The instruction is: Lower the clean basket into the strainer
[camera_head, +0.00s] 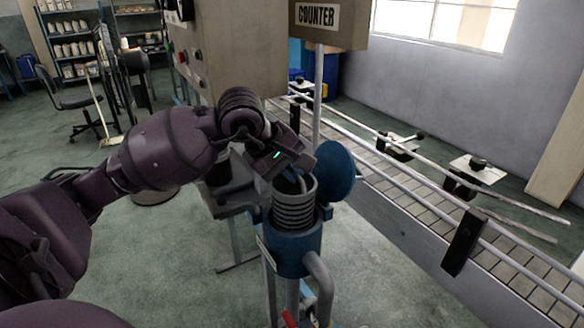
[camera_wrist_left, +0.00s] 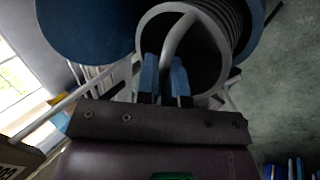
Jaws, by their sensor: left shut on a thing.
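The basket (camera_head: 294,212) is a grey ribbed cylinder with an arched handle. It stands upright at the mouth of the blue strainer (camera_head: 291,250), its lower part hidden by the strainer wall and its upper part above the rim. The round blue lid (camera_head: 335,172) is swung open on the right. My left gripper (camera_head: 292,173) is shut on the basket's handle from above. In the left wrist view its blue-tipped fingers (camera_wrist_left: 164,80) meet the handle over the dark inside of the basket (camera_wrist_left: 236,22). My right gripper is not in view.
A conveyor (camera_head: 440,225) with metal rails runs along the right. A beige control cabinet (camera_head: 240,50) and a COUNTER sign (camera_head: 318,15) stand behind the strainer. A pipe (camera_head: 320,285) curves from the strainer's front. Green floor (camera_head: 190,270) is open at the left.

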